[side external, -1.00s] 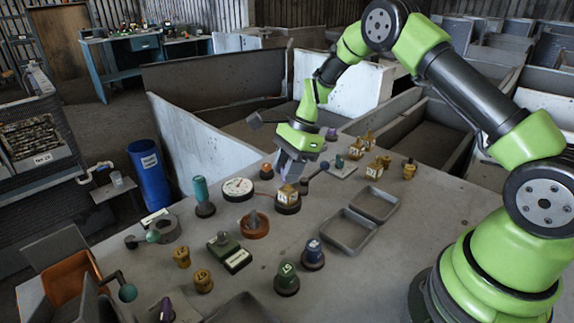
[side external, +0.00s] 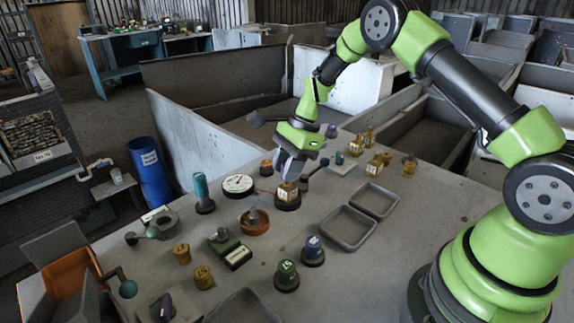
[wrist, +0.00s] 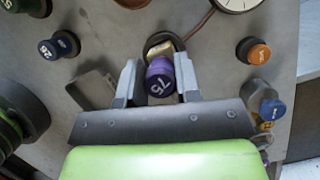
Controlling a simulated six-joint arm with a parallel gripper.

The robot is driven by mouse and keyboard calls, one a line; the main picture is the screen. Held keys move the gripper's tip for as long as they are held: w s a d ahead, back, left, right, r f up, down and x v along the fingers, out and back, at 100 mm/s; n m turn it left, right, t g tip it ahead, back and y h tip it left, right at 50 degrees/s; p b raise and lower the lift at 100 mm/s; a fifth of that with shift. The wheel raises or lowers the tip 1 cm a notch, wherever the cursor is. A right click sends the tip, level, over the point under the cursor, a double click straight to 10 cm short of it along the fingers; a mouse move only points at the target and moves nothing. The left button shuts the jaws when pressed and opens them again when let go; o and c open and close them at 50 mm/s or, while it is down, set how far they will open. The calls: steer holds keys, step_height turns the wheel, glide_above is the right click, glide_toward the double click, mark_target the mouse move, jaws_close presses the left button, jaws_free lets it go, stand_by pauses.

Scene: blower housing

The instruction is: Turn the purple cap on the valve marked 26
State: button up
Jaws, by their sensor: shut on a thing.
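The purple cap (wrist: 160,80) sits between the two grey fingers of my gripper (wrist: 157,92) in the wrist view, with a number on its face that I cannot read surely. A brass-yellow part (wrist: 159,49) shows just beyond the cap, over a dark round base. My gripper is shut on the purple cap.
A white round gauge (side external: 238,185) and an orange round base (side external: 255,221) stand close by on the grey table. A black lever (side external: 317,172) is just right of the gripper. Two shallow trays (side external: 347,246) lie to the right. A blue knob (wrist: 60,45) and an orange knob (wrist: 255,51) flank the gripper.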

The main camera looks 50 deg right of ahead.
steer(key=shift+f, duration=0.9)
steer(key=m+t, duration=0.1)
steer(key=m, duration=0.2)
steer(key=shift+m+h, duration=0.3)
steer(key=shift+m+t+h, duration=0.6)
steer(key=shift+m+t, duration=0.2)
steer(key=shift+m, duration=1.4)
steer(key=m+h, duration=0.1)
steer(key=m, duration=0.3)
steer(key=shift+s+a, duration=0.1)
steer(key=shift+m+t+h, duration=0.3)
steer(key=shift+m+h, duration=0.3)
steer(key=shift+m, duration=0.4)
jaws_close()
